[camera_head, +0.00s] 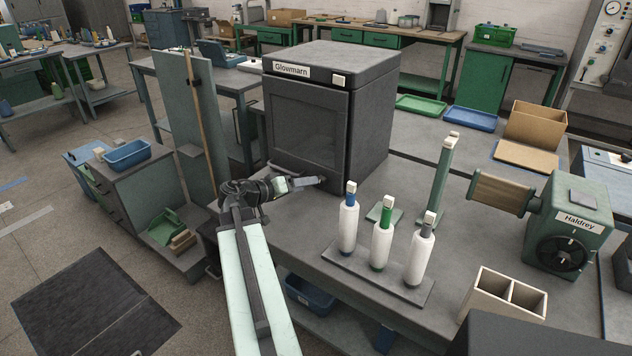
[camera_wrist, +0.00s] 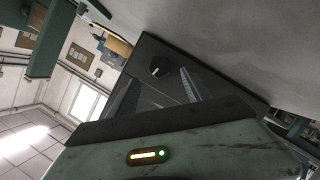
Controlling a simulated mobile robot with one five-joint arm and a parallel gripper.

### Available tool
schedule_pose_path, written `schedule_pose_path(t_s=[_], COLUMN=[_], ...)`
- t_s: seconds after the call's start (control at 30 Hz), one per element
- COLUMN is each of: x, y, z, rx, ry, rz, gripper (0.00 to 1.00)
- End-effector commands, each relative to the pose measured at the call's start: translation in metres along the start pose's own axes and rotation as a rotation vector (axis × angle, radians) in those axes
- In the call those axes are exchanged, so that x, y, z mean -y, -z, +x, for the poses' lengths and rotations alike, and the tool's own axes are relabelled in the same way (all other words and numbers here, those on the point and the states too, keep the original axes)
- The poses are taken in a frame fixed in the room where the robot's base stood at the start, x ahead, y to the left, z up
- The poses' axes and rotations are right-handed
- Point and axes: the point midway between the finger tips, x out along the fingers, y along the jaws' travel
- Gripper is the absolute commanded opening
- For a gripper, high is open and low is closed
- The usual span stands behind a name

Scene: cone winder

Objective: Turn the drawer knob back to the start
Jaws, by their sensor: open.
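A small dark round knob (camera_wrist: 157,68) with a pale mark sits on a dark panel in the wrist view. My gripper's two grey fingers (camera_wrist: 157,92) are apart, with the knob showing beyond and between their tips; they do not visibly grip it. In the head view my gripper (camera_head: 308,183) is low in front of the dark Glowmarn cabinet (camera_head: 305,122), close to its lower front edge. I cannot make out the knob in the head view, where my gripper and arm cover that area.
A rack with three white cones (camera_head: 382,246) stands right of my gripper on the grey bench. A green Haldrey machine (camera_head: 570,225) and a divided box (camera_head: 503,295) are farther right. A tall green board (camera_head: 188,125) stands left of the cabinet.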

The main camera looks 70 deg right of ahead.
Motion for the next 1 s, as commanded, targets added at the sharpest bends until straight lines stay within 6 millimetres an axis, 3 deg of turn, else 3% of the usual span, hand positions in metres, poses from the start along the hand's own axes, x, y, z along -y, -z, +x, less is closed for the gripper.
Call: schedule_pose_path(t_s=[0.1,0.3,0.63,0.83,1.0], x=[0.002,0.002,0.000,0.000,0.004], y=[-0.002,-0.001,0.000,0.000,-0.002], z=[0.027,0.054,0.059,0.059,0.060], rx=[0.002,0.001,0.000,0.000,0.000], ry=[-0.003,-0.002,-0.001,-0.001,-0.026], rz=[-0.001,-0.002,-0.003,-0.003,-0.065], gripper=[0.58,0.58,0.58,0.03,0.00])
